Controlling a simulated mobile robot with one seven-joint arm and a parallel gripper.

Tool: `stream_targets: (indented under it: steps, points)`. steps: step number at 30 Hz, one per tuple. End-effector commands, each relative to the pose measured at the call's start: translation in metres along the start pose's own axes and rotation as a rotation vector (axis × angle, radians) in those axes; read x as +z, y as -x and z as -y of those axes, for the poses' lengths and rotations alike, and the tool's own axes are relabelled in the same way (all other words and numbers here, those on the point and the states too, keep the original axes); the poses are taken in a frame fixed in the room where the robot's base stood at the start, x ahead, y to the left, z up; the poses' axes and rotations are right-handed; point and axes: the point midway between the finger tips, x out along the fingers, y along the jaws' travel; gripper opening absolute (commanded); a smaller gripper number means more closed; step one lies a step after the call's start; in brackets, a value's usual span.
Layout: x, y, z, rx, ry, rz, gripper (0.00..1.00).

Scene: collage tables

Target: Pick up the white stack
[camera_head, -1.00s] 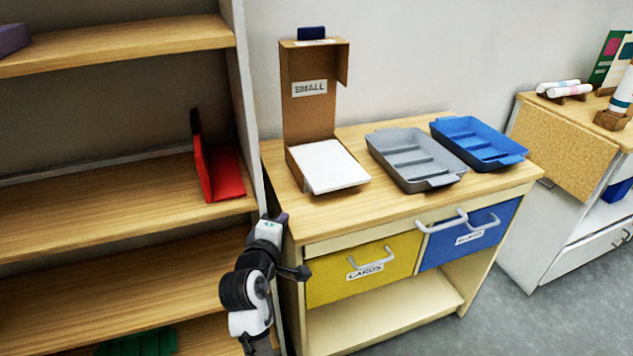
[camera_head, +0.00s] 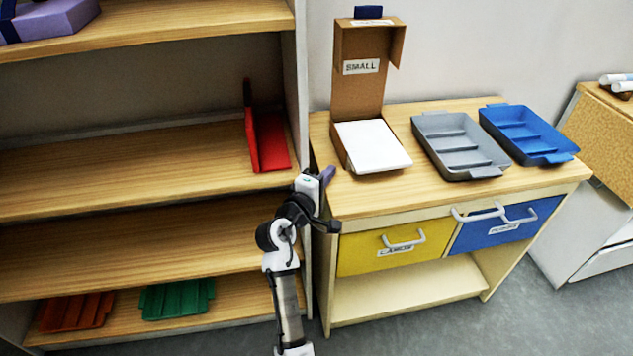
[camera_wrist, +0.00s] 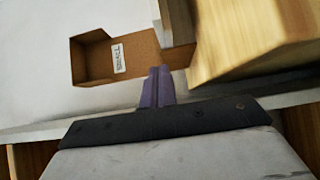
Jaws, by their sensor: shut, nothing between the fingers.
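The white stack (camera_head: 372,146) lies in an open cardboard box (camera_head: 358,85) labelled "SMALL", on the left part of the wooden cabinet top. My gripper (camera_head: 328,174) is at the cabinet's left edge, to the left of and nearer than the stack, apart from it. Its purple fingers (camera_wrist: 156,88) are shut with nothing between them. In the wrist view, the box (camera_wrist: 115,58) shows beyond the fingertips, and I cannot make out the white stack clearly there.
A grey tray (camera_head: 460,172) and a blue tray (camera_head: 525,153) stand right of the box. Yellow (camera_head: 375,256) and blue (camera_head: 500,233) drawers sit below. A shelf unit with a side panel (camera_head: 302,80) stands close on the left, holding a red bookend (camera_head: 270,145).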

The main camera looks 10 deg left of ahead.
Motion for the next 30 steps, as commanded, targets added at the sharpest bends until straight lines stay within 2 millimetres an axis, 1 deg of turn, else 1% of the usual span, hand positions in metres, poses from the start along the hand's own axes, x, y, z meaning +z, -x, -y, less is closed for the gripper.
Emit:
stream_targets:
  steps: [1,3,6,9,13,21,30]
  points:
    - [0.0,-0.01,-0.004,0.0,-0.001,0.001,0.0]
    - [0.011,-0.018,-0.004,-0.001,0.001,0.002,0.0]
    - [0.02,-0.026,-0.003,0.0,0.001,0.001,0.0]
    - [0.025,-0.032,-0.002,0.0,0.001,0.0,0.0]
    - [0.028,-0.035,0.0,-0.001,0.001,-0.001,0.0]
    - [0.028,-0.035,0.0,0.0,0.001,-0.001,0.0]
    - [0.024,-0.035,0.0,0.001,0.0,-0.001,0.0]
